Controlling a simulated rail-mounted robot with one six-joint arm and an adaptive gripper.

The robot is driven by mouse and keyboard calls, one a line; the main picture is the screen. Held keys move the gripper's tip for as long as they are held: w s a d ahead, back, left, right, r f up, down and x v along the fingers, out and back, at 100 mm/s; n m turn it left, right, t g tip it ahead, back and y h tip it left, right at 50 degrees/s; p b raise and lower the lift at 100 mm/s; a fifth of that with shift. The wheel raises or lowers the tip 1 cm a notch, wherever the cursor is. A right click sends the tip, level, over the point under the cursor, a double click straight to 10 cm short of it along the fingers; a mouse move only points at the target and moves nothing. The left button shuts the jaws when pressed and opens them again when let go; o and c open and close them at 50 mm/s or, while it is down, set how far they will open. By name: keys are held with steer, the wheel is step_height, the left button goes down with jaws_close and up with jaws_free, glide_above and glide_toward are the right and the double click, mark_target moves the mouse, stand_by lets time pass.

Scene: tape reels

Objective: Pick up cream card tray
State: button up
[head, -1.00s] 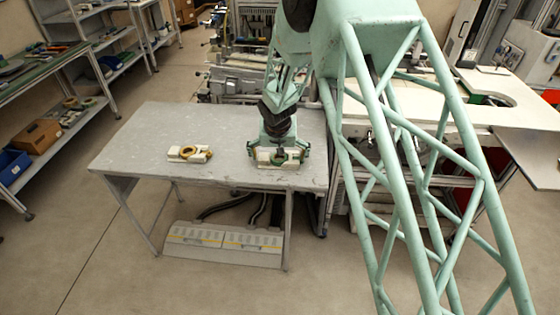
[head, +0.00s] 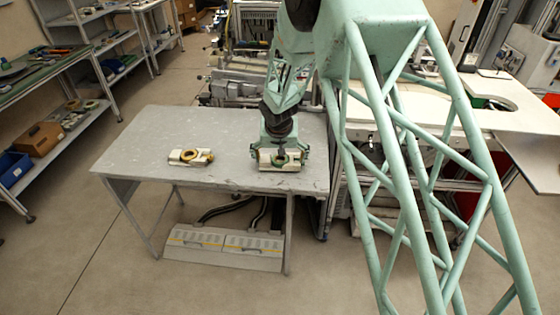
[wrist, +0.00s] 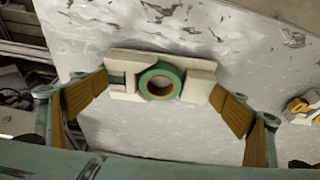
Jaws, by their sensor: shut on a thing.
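The cream tray (head: 293,166) is at the right front of the grey table, with a green tape reel (wrist: 142,80) seated in its middle. It also shows in the wrist view (wrist: 200,86), lying along the line between my fingers. My gripper (head: 279,154) is over it, pointing down. In the wrist view, my gripper (wrist: 160,88) is shut on the tray, one finger pad against each end. I see no clear gap between tray and table.
A second cream tray (head: 176,159) with a yellow reel (head: 190,156) lies to the left on the grey table (head: 135,140). The table between the trays is clear. A white bench (head: 400,110) stands to the right, shelves to the left, and machinery behind.

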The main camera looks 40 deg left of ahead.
step_height(320, 180, up, 2)
steer(key=shift+r, duration=0.15)
steer(key=s+d+b, duration=0.1)
steer(key=d, duration=0.4)
steer(key=s+d+r+b, duration=0.1)
steer(key=d, duration=0.4)
steer(key=s+d+b, duration=0.1)
steer(key=s+d, duration=0.1)
steer(key=d, duration=0.3)
steer(key=shift+d+r, duration=0.2)
steer(key=shift+w+d, duration=0.1)
steer(key=w+d+m, duration=0.1)
steer(key=w+d, duration=0.2)
steer(key=d, duration=0.4)
steer(key=w+d+m, duration=0.1)
steer(key=w+d, duration=0.3)
steer(key=d, duration=0.3)
steer(key=w+d+r+m+h, duration=0.1)
steer(key=d+m, duration=0.1)
steer(key=d, duration=1.9)
steer(key=w+d+m+t+h, duration=0.1)
steer(key=w+d+m, duration=0.1)
steer(key=d, duration=2)
steer(key=shift+d+r+m+h, duration=0.15)
steer(key=shift+r+m+h, duration=0.2)
steer(key=shift+m, duration=0.15)
steer(key=shift+w+d, duration=0.1)
steer(key=shift+d, duration=0.05)
